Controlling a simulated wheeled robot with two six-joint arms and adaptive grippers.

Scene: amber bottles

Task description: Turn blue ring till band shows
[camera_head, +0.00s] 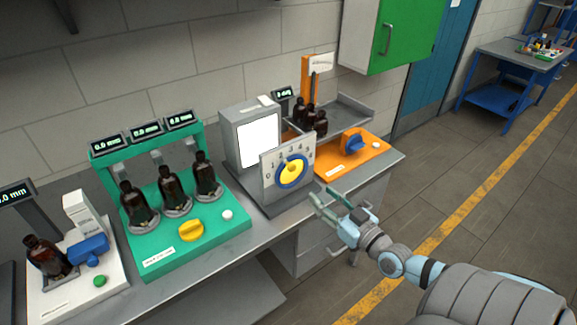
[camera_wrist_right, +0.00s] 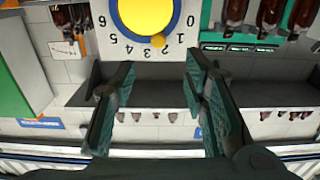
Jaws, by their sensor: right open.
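The blue ring (camera_head: 281,183) surrounds a yellow disc (camera_head: 291,172) on a grey numbered plate (camera_head: 268,190) in front of a grey box with a bright white panel (camera_head: 258,141). I see no band on that panel. In the right wrist view, the blue ring (camera_wrist_right: 117,27) is at the top, partly cut off, with a small yellow knob (camera_wrist_right: 158,41) near the number 2. My right gripper (camera_head: 326,197) is open and empty, to the right of and below the dial, apart from it. It also shows in the right wrist view (camera_wrist_right: 158,75). My left gripper is out of view.
Left of the dial is a green stand (camera_head: 148,257) with several amber bottles and a yellow knob (camera_head: 191,230). Right of it is an orange station (camera_head: 360,160) with a blue knob (camera_head: 353,142) and more bottles. The bench's front edge runs below the dial.

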